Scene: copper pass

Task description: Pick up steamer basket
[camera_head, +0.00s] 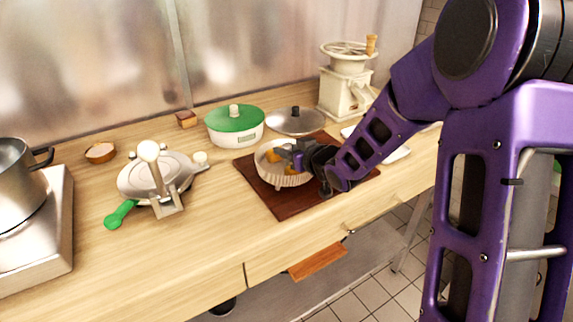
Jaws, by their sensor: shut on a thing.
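The steamer basket (267,178) is a round, pale, ribbed basket with orange-yellow pieces inside. It sits at or just above a dark brown board (283,206) on the wooden counter; I cannot tell whether it touches the board. My gripper (291,155) reaches in from the right and is shut on the basket's near right rim. The gripper and wrist hide that part of the rim and some of the basket's inside.
A green-lidded pot (235,126), a grey lid (295,121) and a cream grinder (347,88) stand behind. A press with a green handle (157,180) is at left, near a steel pot on a stove (38,232). The counter front is clear.

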